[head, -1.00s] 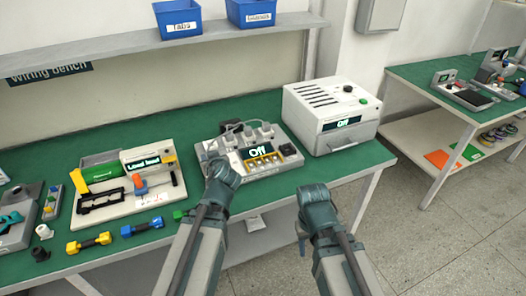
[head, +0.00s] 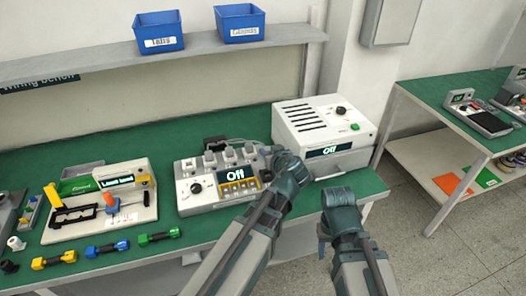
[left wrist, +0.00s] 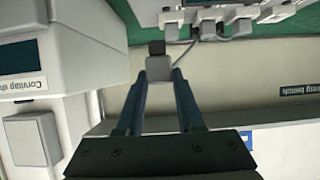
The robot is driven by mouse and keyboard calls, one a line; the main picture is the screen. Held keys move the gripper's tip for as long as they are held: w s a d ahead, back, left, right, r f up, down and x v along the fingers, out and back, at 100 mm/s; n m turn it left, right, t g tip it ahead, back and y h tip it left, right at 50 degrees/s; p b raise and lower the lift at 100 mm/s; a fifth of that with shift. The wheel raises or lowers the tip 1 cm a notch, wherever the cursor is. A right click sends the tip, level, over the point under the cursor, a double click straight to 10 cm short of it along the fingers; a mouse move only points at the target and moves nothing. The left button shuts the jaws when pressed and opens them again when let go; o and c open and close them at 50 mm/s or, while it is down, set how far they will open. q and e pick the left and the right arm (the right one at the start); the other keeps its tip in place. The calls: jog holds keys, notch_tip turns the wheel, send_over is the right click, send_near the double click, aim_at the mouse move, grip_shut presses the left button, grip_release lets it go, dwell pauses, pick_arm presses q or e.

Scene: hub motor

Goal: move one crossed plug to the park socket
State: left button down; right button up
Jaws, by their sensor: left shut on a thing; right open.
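The grey socket unit (head: 186,205) has a lit "Off" display, and several grey plugs (head: 229,156) stand in a row along its back. My left gripper (head: 277,153) is at the unit's right end, beside the white box. In the left wrist view my left gripper (left wrist: 160,80) is shut on a light grey plug (left wrist: 159,66) with a dark end (left wrist: 157,47). The held plug is hidden by the gripper in the head view. I cannot tell which socket is the park socket. My right gripper (head: 339,193) is open and empty in front of the bench.
The white box (head: 300,117) with an "Off" display stands close to the right of the left gripper. A load board (head: 75,232) and several coloured connectors (head: 106,249) lie to the left. Blue bins (head: 158,32) are on the shelf above.

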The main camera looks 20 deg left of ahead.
pick_arm(q)
jog(key=shift+d, duration=0.1)
notch_tip(320, 180, down, 6)
jog(key=b, duration=0.5)
jog(key=shift+r+b, duration=0.15)
jog(key=shift+b, duration=0.25)
jog(key=shift+f+b, duration=1.35)
dwell(0.9)
jog(key=shift+c, duration=2.3)
grip_release()
